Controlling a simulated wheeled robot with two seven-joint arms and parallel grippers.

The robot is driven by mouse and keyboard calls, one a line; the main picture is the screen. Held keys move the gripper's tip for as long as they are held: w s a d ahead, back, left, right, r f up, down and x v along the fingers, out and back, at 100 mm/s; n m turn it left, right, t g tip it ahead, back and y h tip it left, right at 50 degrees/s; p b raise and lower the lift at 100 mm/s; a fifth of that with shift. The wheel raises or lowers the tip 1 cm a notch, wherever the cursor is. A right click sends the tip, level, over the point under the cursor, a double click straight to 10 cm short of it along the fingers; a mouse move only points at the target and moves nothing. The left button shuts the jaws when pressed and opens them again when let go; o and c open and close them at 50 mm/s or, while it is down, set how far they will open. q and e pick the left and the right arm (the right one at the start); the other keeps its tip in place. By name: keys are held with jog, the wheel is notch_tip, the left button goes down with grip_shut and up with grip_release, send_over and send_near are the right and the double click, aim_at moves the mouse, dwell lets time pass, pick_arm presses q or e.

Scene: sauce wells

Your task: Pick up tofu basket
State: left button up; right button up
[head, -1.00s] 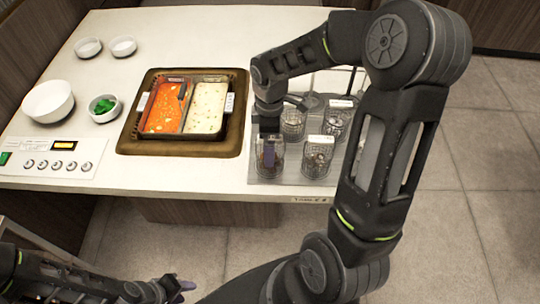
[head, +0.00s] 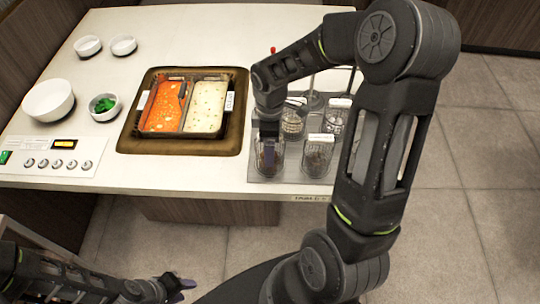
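Several wire mesh baskets stand in a clear rack (head: 258,176) at the right end of the table. One is at the front left (head: 270,168), one at the front right (head: 317,158), and others stand behind. White labels show on some, too small to read, so I cannot tell which one is the tofu basket.
A divided pot (head: 186,134) with red and pale broth sits left of the rack. White bowls (head: 48,101), a small bowl of greens (head: 103,107) and a control panel (head: 60,156) are further left. My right forearm hides part of the rack's right side.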

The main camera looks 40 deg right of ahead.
jog(key=c, duration=1.2)
notch_tip(320, 180, up, 10)
jog(key=shift+r+b, duration=0.1)
jog(key=shift+b, duration=0.35)
